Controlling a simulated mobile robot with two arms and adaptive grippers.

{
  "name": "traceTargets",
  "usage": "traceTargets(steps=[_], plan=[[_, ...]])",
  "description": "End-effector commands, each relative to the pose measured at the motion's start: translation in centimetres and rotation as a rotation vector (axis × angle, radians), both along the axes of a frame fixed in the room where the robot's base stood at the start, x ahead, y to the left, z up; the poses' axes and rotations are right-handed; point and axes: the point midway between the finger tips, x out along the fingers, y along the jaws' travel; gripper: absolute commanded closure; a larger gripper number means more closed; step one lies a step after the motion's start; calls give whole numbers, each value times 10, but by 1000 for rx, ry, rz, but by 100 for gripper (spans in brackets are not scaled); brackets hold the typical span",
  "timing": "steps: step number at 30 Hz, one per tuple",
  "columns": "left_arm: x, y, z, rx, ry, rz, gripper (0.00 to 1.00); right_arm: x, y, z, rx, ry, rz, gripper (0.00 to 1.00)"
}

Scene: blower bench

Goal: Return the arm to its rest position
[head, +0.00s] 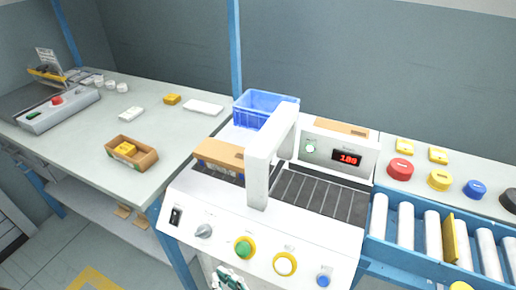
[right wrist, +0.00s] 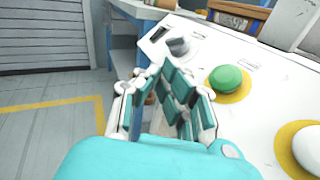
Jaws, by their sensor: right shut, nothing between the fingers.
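My right gripper (head: 229,277) shows at the bottom edge of the head view, low in front of the white machine's sloped control panel (head: 212,215). In the right wrist view, the teal and white fingers of my right gripper (right wrist: 166,68) are closed together with nothing between them. They are in front of the panel, left of the green button (right wrist: 226,79) and below the grey knob (right wrist: 179,46). I cannot tell how much gap there is to the panel. My left gripper is in neither view.
A roller conveyor (head: 405,225) joins the machine on the right. A blue crate (head: 262,106) stands behind it. Open floor (right wrist: 45,125) shows at left in the wrist view.

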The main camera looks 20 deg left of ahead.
Motion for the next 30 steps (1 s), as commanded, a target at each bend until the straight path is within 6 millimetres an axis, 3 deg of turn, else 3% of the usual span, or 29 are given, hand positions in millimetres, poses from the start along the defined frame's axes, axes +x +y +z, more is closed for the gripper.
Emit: traceTargets(steps=[5,8,11,15,21,27,30], plan=[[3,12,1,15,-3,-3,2,1,-3,-14,-55,-24,-2,100],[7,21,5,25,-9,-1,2,3,-16,-54,-215,-96,2,100],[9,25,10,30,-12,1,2,2,-42,-116,-475,-215,38,100],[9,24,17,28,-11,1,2,-11,-97,-208,-877,-400,173,100],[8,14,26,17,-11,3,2,-57,-196,-317,-1361,-651,539,100],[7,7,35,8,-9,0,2,-132,-304,-390,-1643,-898,1093,100],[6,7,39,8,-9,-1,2,-173,-349,-411,-1671,-1013,1378,100]])
